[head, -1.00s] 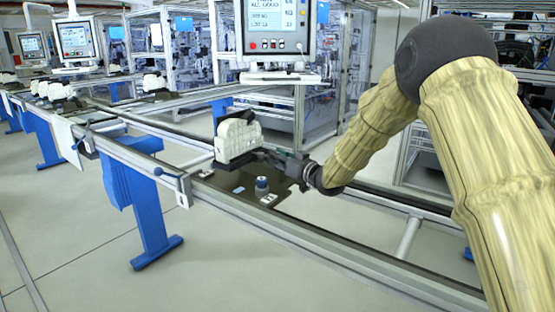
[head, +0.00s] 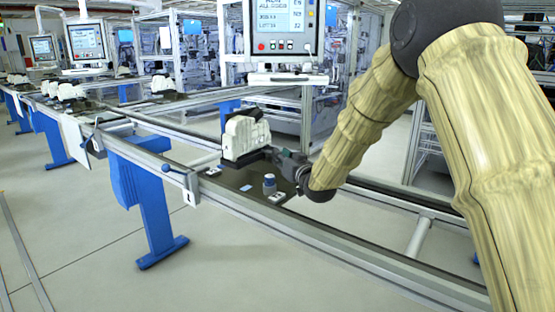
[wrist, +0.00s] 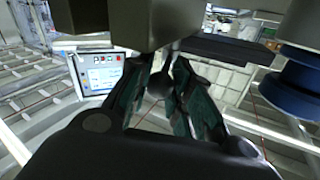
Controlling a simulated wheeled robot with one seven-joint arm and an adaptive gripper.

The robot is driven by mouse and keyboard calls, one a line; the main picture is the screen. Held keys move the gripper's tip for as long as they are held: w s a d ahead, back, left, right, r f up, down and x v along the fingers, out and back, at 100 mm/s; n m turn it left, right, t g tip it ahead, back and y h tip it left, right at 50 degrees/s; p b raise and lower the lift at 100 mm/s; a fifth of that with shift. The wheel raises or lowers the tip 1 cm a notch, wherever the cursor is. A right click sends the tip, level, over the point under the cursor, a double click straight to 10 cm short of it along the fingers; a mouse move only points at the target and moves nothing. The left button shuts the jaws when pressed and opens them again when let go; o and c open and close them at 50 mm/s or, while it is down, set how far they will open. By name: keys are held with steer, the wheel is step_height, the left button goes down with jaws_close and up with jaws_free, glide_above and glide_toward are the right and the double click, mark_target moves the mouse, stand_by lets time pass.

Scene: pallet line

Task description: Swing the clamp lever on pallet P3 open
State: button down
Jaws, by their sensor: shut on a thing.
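A dark pallet plate (head: 228,184) sits on the near conveyor and carries a pale, blocky workpiece (head: 243,137). No pallet number is legible. My gripper (head: 274,154) is at the right side of the workpiece, low over the plate. In the wrist view my gripper (wrist: 163,75) has its fingers closed around a dark rounded knob (wrist: 158,86), which appears to be the end of the clamp lever. The lever's arm and pivot are hidden behind the fingers, so its angle cannot be told.
A small blue-and-white cylinder (head: 269,185) stands on the plate in front of my gripper. A monitor (head: 284,28) hangs behind the line. Conveyor rails (head: 340,247) run along both sides.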

steer(key=c, duration=1.2)
jaws_free()
steer(key=shift+c, duration=0.2)
steer(key=v, duration=1.2)
